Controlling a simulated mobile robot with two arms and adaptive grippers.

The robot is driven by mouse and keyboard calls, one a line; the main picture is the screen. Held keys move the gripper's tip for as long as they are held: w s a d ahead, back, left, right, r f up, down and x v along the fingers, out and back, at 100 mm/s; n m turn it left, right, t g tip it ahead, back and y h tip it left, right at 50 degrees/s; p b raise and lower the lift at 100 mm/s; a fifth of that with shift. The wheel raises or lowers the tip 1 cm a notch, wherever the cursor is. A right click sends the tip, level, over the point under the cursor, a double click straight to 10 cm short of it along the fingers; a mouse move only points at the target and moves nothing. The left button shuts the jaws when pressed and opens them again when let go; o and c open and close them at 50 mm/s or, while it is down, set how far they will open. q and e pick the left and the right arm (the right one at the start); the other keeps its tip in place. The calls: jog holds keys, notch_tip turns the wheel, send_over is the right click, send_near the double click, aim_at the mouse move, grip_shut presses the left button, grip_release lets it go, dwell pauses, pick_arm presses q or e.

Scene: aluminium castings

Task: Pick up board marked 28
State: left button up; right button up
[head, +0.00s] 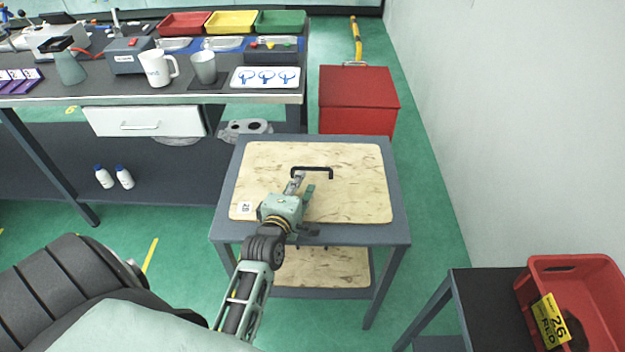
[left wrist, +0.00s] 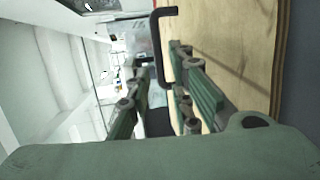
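The board marked 28 (head: 350,200) is a pale wooden panel lying flat on the top of a grey cart. Its small white label (head: 245,208) is at the front left corner. A black bracket handle (head: 319,169) stands near the middle of its far half; it also shows in the left wrist view (left wrist: 158,45). My left gripper (head: 304,184) is low over the board, close to the left part of the handle. In the left wrist view its fingers (left wrist: 161,68) are apart, with the handle ahead between them; contact cannot be told. My right gripper is out of view.
The grey cart (head: 226,190) has another wooden panel (head: 320,268) on its lower shelf. A red box (head: 357,98) stands behind it. A workbench (head: 215,97) with cups and trays is at the back left. A red crate marked 26 (head: 600,275) is at right.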

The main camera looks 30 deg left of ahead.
aim_at(309, 168)
pick_arm(q)
jog(key=x, duration=0.6)
jog(key=shift+w+d, duration=0.2)
jog(key=shift+w, duration=0.1)
jog(key=shift+c, duration=0.2)
grip_shut()
jog(key=shift+r, duration=0.2)
